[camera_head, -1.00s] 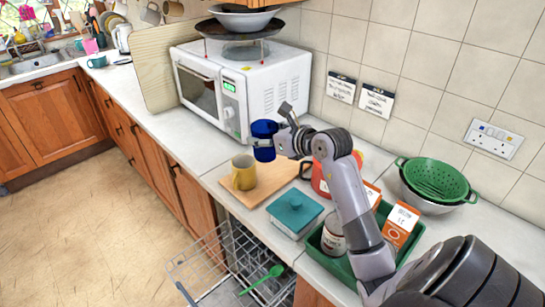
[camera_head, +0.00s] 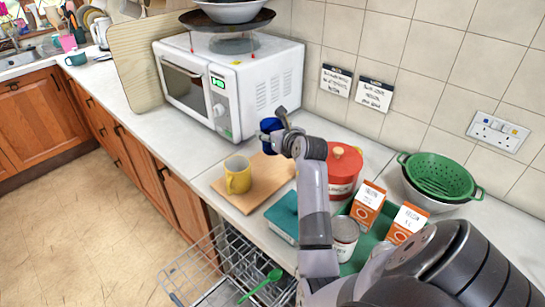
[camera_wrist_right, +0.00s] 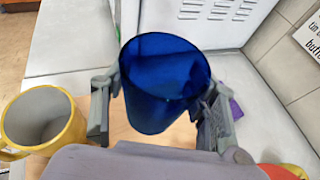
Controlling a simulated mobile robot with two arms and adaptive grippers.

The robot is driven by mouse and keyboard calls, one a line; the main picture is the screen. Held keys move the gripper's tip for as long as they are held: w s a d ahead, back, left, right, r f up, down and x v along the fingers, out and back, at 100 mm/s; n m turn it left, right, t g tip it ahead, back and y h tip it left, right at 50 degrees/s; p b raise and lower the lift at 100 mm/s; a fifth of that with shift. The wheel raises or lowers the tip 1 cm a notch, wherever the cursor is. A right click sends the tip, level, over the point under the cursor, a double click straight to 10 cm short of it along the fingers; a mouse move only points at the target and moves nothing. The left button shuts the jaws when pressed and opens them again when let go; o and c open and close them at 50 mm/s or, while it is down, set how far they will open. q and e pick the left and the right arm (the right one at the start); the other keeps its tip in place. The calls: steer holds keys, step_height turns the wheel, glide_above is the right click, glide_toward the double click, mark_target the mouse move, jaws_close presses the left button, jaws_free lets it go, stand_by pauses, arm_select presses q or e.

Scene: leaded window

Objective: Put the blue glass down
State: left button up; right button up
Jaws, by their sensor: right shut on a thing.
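The blue glass (camera_head: 269,136) is upright between the fingers of my right gripper (camera_head: 283,138), in front of the microwave's right side. In the right wrist view the blue glass (camera_wrist_right: 160,85) is seen from above, with a finger of my right gripper (camera_wrist_right: 155,108) on each side. The glass appears over or near the back edge of the wooden board (camera_head: 262,180); I cannot tell whether its base touches a surface. My left gripper is not in view.
A yellow mug (camera_head: 238,178) stands on the board, close left of the glass. The counter left of the board is clear.

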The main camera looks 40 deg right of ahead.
steer(key=shift+w+f+b, duration=0.2)
steer(key=shift+f+b, duration=0.15)
steer(key=shift+f, duration=1.2)
steer(key=shift+s+f+b, duration=0.1)
steer(key=shift+f+b, duration=0.4)
steer(key=shift+f, duration=0.15)
step_height(320, 180, down, 2)
steer(key=shift+f, duration=0.55)
steer(key=o, duration=1.5)
steer(key=shift+f, duration=0.15)
steer(key=shift+c, duration=0.2)
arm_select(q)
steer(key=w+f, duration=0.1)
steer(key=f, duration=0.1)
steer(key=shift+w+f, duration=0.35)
